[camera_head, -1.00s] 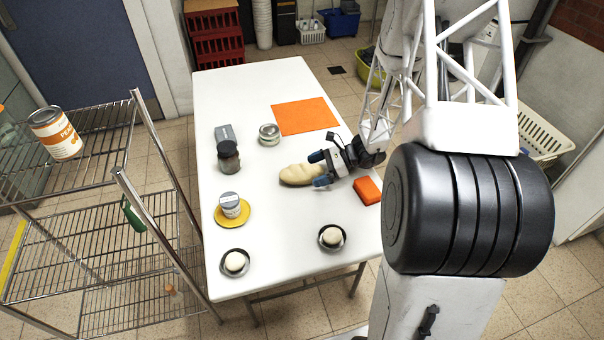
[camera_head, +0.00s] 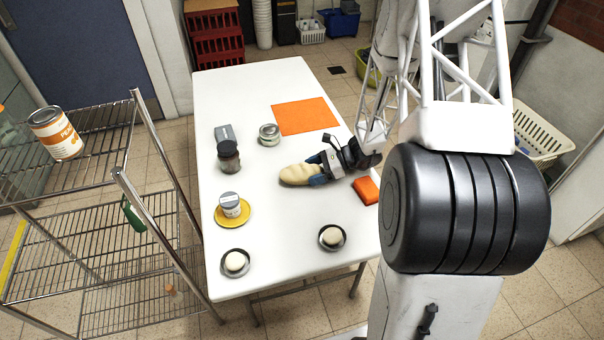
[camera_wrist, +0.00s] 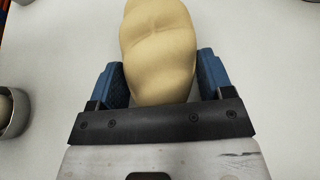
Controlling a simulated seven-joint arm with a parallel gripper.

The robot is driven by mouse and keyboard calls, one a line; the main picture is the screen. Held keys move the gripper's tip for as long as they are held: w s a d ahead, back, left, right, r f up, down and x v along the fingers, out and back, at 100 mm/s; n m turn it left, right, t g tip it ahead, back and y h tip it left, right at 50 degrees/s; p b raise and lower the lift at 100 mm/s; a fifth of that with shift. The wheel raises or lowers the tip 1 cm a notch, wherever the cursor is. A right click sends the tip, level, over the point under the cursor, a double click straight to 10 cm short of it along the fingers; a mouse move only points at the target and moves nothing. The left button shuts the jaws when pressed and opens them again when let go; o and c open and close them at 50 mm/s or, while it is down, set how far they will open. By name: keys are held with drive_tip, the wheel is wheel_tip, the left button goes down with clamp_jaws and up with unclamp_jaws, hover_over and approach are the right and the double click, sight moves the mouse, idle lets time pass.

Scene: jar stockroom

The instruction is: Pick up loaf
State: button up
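The loaf (camera_head: 296,174) is a pale tan, long, lumpy piece lying near the middle of the white table (camera_head: 285,233). It also shows in the wrist view (camera_wrist: 160,50), pointing away from my gripper. My gripper (camera_head: 318,170) comes in low from the right at the loaf's right end. The loaf appears to rest on the table.
An orange block (camera_head: 366,190) lies just right of my gripper. An orange mat (camera_head: 305,117), a glass tin (camera_head: 269,134), a dark-lidded jar (camera_head: 229,157) and a can on a yellow saucer (camera_head: 233,218) stand around.

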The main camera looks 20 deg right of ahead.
sight(306, 167)
drive_tip(key=c, duration=0.3)
drive_tip(key=shift+c, duration=0.2)
drive_tip(key=shift+r, duration=0.1)
drive_tip(key=shift+r, duration=1)
drive_tip(key=shift+s+r, duration=0.3)
drive_tip(key=shift+r, duration=0.45)
drive_tip(key=s, duration=0.5)
drive_tip(key=s+a+r, duration=0.1)
drive_tip(key=s, duration=0.9)
drive_tip(key=shift+s+a+r, duration=0.1)
drive_tip(key=shift+a+r, duration=0.05)
drive_tip(key=shift+a, duration=0.2)
